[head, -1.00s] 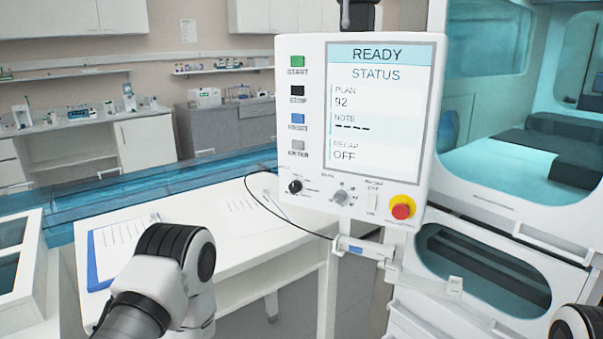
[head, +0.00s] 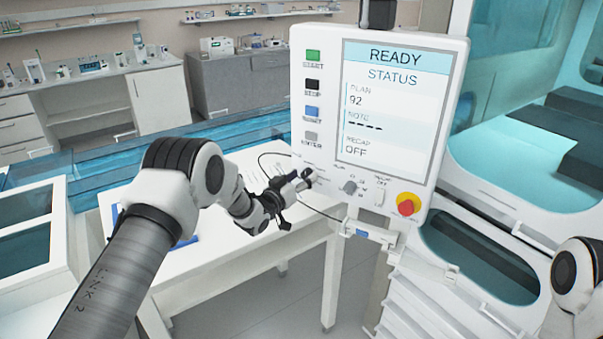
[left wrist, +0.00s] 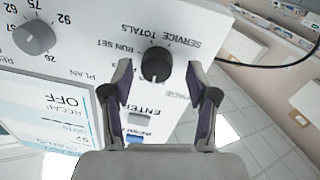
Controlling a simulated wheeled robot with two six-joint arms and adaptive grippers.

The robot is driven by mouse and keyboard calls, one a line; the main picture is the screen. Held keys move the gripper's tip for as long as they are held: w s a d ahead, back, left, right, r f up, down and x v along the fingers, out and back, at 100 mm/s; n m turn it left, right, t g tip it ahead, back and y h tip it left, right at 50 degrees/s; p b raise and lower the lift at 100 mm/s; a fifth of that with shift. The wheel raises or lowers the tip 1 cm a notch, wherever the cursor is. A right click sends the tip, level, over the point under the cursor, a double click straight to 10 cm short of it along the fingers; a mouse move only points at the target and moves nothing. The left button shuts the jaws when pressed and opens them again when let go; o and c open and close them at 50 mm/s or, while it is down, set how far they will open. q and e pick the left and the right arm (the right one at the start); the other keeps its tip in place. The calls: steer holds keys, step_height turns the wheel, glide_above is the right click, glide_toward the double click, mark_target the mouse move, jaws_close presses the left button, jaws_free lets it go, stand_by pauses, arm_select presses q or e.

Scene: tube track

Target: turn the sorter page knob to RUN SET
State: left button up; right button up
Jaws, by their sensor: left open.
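The black page knob (left wrist: 156,64) shows in the left wrist view, where the panel appears upside down. The words RUN SET are printed at its upper left and SERVICE TOTALS above it. I cannot tell clearly which mark its pointer faces. My left gripper (left wrist: 157,82) is open, with one finger on either side of the knob in that view; I see no grip on it. In the head view my left gripper (head: 300,181) is at the lower left of the white sorter panel (head: 330,172) and hides the knob. My right gripper is not in view.
A grey knob (head: 349,187), also in the left wrist view (left wrist: 34,38), sits beside the page knob. A red stop button (head: 407,204) is further right. The screen (head: 392,105) reads READY. A cable hangs near the panel. A white table (head: 215,262) stands below.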

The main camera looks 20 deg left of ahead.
arm_select(q)
steer(key=shift+s+r, duration=0.1)
steer(key=shift+s, duration=0.05)
steer(key=shift+d, duration=0.25)
steer(key=shift+c, duration=1.1)
steer(key=shift+w+f, duration=0.2)
steer(key=shift+w, duration=0.1)
steer(key=c, duration=0.5)
jaws_close()
